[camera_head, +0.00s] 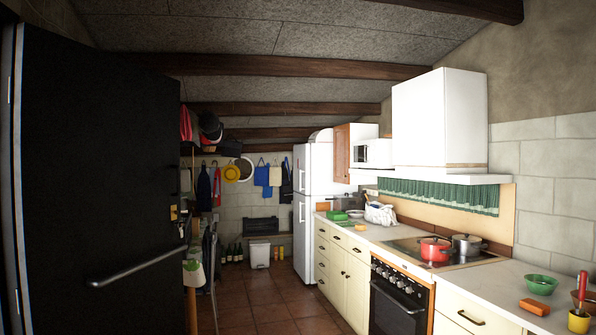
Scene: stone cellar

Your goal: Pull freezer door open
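A tall white fridge-freezer (318,170) stands at the far end of the counter on the right. Its narrow front faces left, with an upper door (300,170) and a lower door (303,238), each with a handle on it. Both doors look shut. Which of the two is the freezer door I cannot tell from here. Neither of my grippers is in view.
A large black door (95,190) with a bar handle fills the left side. The counter (400,240) with an oven (397,298) runs along the right. A white bin (260,254) and bottles stand at the back. The tiled floor (255,305) between is clear.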

